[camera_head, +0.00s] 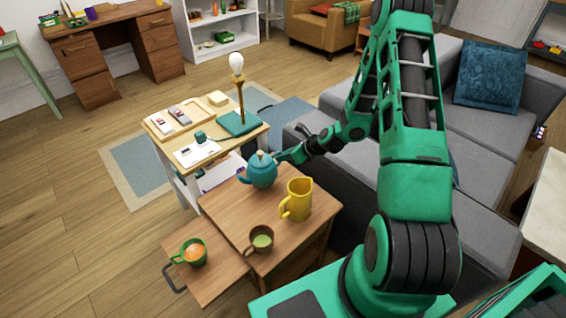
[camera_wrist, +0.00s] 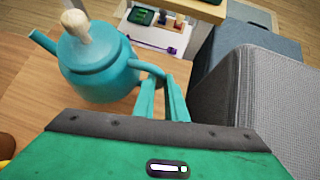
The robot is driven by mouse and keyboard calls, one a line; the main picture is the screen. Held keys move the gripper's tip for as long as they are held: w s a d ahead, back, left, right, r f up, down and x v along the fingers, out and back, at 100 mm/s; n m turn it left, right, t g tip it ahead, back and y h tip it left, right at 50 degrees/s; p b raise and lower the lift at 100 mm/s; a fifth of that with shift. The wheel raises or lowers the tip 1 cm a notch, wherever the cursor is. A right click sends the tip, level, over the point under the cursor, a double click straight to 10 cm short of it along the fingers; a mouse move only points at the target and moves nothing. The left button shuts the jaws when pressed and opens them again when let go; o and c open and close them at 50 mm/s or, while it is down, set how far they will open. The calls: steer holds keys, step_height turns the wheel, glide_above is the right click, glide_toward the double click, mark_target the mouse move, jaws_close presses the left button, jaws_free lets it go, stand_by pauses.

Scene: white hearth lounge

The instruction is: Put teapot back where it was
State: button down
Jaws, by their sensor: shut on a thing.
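The teal teapot (camera_head: 262,171) with a pale knob on its lid is upright at the back edge of a wooden table (camera_head: 225,206). Its spout points left and its handle points right, toward my arm. My gripper (camera_head: 284,157) is shut on the teapot's handle. In the wrist view, the teapot (camera_wrist: 95,62) fills the upper left, and my gripper's fingers (camera_wrist: 162,98) close around the handle. I cannot tell for sure whether the teapot's base touches the tabletop.
A yellow pitcher (camera_head: 297,200) and a brown cup (camera_head: 260,240) stand on the same table. A green cup (camera_head: 194,253) sits on the pulled-out leaf (camera_head: 214,282). A side table (camera_head: 171,145) with a lamp (camera_head: 238,85) is behind. A grey sofa (camera_head: 470,140) is at right.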

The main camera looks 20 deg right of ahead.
steer(key=shift+f, duration=1.35)
steer(key=c, duration=1.8)
jaws_free()
steer(key=s+d+r+n+g+h, duration=0.2)
steer(key=s+d+r+n+g, duration=0.1)
steer(key=s+r+n, duration=0.7)
steer(key=s+d+r+n+g+h, duration=0.1)
steer(key=s+d+r+n+g, duration=0.4)
steer(key=s+r, duration=0.75)
steer(key=s+r+n, duration=0.4)
steer(key=s+r, duration=0.2)
steer(key=s, duration=0.3)
steer(key=s+a+r+n+h, duration=0.1)
steer(key=s+r+n, duration=0.4)
steer(key=s, duration=0.4)
steer(key=shift+s+a+r, duration=0.2)
steer(key=shift+s+r, duration=0.1)
steer(key=shift+r, duration=0.25)
